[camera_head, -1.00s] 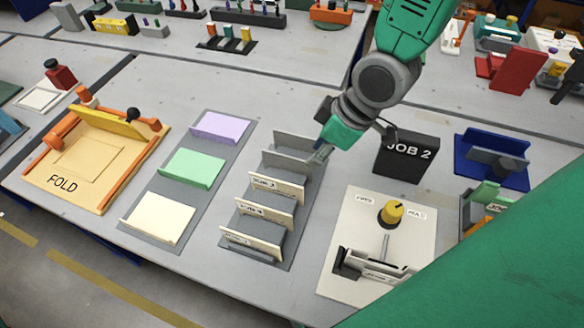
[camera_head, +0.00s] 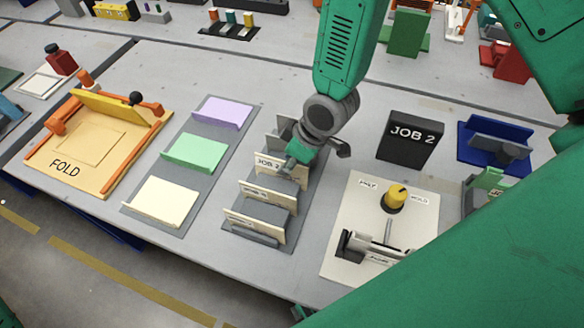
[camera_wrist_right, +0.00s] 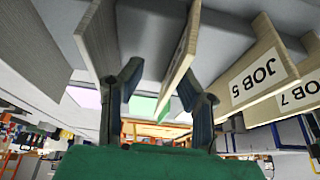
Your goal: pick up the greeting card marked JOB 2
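The pale card marked JOB 2 (camera_head: 266,162) stands upright in the stepped grey rack (camera_head: 312,200), behind two more pale cards. My right gripper (camera_head: 291,163) is down at the right part of this card. In the wrist view the right gripper (camera_wrist_right: 160,85) is open, its fingers on either side of a thin upright card (camera_wrist_right: 179,55). The right finger is close to the card; contact cannot be told. That card's label is too oblique to read here. My left gripper is not in view.
Neighbouring cards JOB 5 (camera_wrist_right: 262,70) and JOB 7 (camera_wrist_right: 297,95) stand close beside the right finger. A black JOB 2 sign (camera_head: 408,142) and a plate with a yellow knob (camera_head: 396,197) are right of the rack. Coloured card trays (camera_head: 195,153) and a FOLD board (camera_head: 92,150) are left.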

